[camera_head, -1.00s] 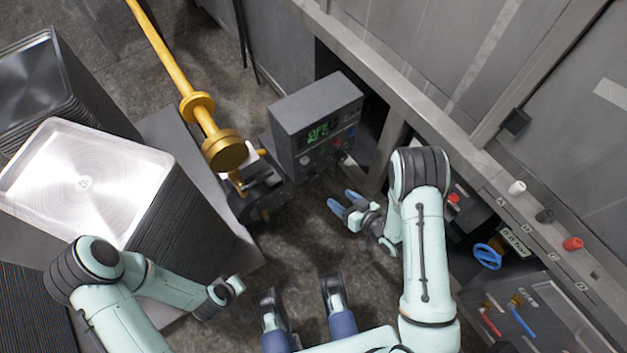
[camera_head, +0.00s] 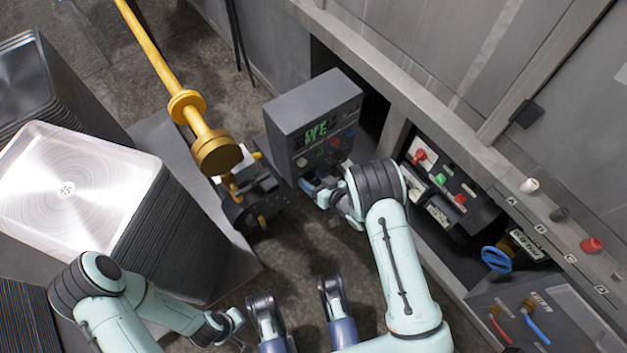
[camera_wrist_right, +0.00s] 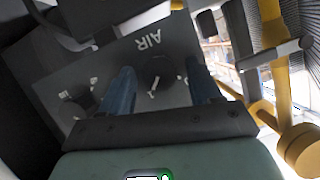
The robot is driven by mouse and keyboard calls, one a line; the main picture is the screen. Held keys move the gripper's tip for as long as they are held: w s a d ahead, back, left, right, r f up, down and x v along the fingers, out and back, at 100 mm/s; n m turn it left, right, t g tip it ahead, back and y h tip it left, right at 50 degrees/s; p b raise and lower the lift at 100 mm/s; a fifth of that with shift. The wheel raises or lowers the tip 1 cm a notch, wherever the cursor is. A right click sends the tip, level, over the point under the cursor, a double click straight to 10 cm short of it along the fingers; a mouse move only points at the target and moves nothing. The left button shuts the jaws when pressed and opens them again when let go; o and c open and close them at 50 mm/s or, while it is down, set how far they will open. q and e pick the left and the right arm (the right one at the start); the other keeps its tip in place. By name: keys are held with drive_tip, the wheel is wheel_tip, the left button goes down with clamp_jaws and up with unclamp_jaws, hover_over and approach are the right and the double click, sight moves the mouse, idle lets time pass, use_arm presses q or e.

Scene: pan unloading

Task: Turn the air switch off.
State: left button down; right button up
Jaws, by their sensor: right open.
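The air switch (camera_wrist_right: 158,72) is a dark round knob with a white pointer line, below the upside-down word AIR in the right wrist view. It sits on the front panel of a grey control box (camera_head: 310,110) with green display characters. My right gripper (camera_wrist_right: 160,82) is open, with one blue finger on each side of the knob; I cannot tell whether they touch it. In the head view the right gripper (camera_head: 312,188) is at the box's lower front, partly hidden by its arm. My left gripper (camera_head: 232,322) is low at the left, its jaws unclear.
A second knob (camera_wrist_right: 74,104) is left of the air switch in the wrist view. A yellow post (camera_head: 216,152) stands left of the box. Stacked metal trays (camera_head: 85,185) fill the left. A panel with coloured buttons (camera_head: 440,180) is right of my right arm.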

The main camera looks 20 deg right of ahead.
drive_tip(key=c, duration=1)
drive_tip(key=shift+c, duration=0.2)
